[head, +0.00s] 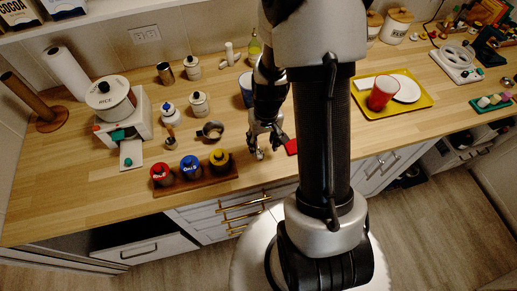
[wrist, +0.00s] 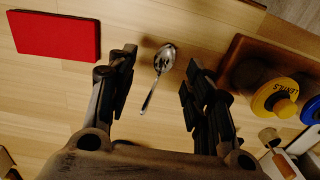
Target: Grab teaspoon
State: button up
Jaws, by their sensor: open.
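The teaspoon (wrist: 158,70) is a shiny metal spoon lying on the wooden counter in the wrist view. Its bowl points to the top of the picture and its handle runs down and a little left. My gripper (wrist: 158,85) is open, with one finger on each side of the spoon and neither finger seen touching it. In the head view my gripper (head: 262,150) hangs low over the counter near its front edge. I cannot make out the spoon there.
A red block (wrist: 58,36) lies left of my gripper in the wrist view. A wooden tray (head: 205,186) with red, blue and yellow-lidded jars stands close on the other side. A yellow tray (head: 421,104) with a red cup (head: 382,93) is farther right. Bare counter lies around the spoon.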

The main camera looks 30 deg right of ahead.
aim_at(260, 155)
jog(key=f, duration=0.1)
jog(key=f+b, duration=0.1)
jog(key=f, duration=0.2)
jog(key=shift+w+a+f, duration=0.3)
jog(key=shift+a+f, duration=0.05)
jog(key=c, duration=0.9)
